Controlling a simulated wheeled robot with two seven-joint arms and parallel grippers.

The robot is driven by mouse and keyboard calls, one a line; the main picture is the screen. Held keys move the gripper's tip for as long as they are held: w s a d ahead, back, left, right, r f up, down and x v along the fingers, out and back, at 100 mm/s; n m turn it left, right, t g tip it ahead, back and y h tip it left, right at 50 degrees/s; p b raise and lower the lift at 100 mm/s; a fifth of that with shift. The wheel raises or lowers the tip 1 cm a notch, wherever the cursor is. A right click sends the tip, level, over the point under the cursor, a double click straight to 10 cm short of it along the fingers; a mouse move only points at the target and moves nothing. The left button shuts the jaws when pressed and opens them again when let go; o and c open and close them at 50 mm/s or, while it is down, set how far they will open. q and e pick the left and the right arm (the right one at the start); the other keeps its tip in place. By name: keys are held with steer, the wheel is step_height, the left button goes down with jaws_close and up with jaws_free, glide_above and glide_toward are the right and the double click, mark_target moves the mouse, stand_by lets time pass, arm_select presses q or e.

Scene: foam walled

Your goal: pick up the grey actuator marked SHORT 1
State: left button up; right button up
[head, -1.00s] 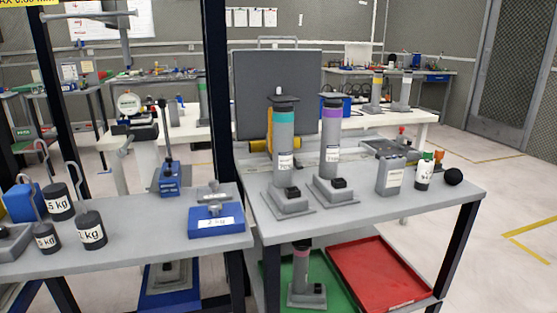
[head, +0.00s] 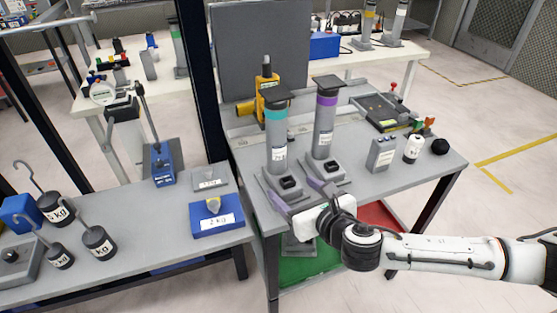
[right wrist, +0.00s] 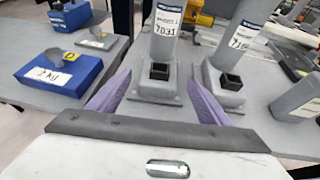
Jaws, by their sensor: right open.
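A grey actuator with a teal band (head: 277,140) stands upright on the right-hand bench. A second, with a purple band (head: 324,125), stands to its right. I cannot read which is SHORT 1. Part of another grey actuator (head: 299,244) shows on the lower shelf, mostly hidden by my gripper and the bench. My right gripper (head: 290,187) is open and empty at the bench's front edge. In the right wrist view its fingers (right wrist: 161,75) point at the teal-banded actuator's base (right wrist: 157,88), one on each side. My left gripper is not in view.
A grey box (head: 381,154), a white bottle (head: 412,148) and a black ball (head: 440,146) stand right on the bench. A yellow tool (head: 267,92) is behind. A dark post (head: 197,80) and a blue block (head: 217,219) are left. Green and red trays lie below.

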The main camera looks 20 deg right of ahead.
mark_target(286, 181)
steer(key=shift+x, duration=0.9)
steer(key=x, duration=0.5)
steer(key=shift+a+r, duration=0.15)
steer(key=shift+r, duration=0.15)
steer(key=shift+c, duration=0.4)
steer(key=c, duration=1.4)
steer(key=shift+w+r, duration=0.15)
steer(key=shift+r, duration=0.05)
steer(key=shift+c, duration=0.8)
